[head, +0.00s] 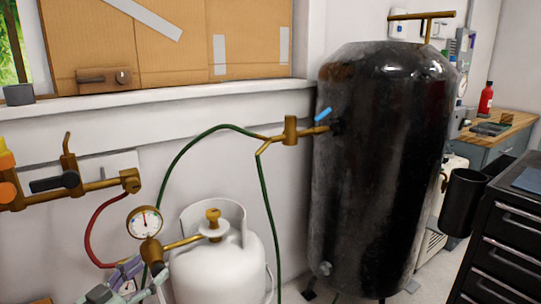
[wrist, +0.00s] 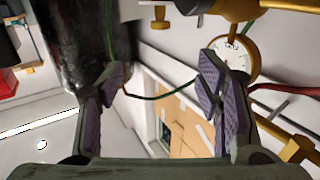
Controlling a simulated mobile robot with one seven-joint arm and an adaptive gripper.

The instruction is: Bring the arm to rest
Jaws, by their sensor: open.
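My gripper (wrist: 162,88) is open, with grey-green fingers and purple pads spread wide and nothing held between them. In the head view my gripper (head: 130,278) shows at the lower left edge, just below the round pressure gauge (head: 145,222) and left of the white gas cylinder (head: 215,265). The gauge also shows in the wrist view (wrist: 236,56), partly behind the right finger. I cannot tell whether the finger touches it. Most of my arm is out of the head view.
A tall black tank (head: 380,170) stands right of the cylinder. Brass pipes (head: 100,185), a red hose (head: 90,235) and a green hose (head: 180,155) run close around my gripper. A black drawer cabinet (head: 505,235) stands at the right. A windowsill (head: 150,97) lies above.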

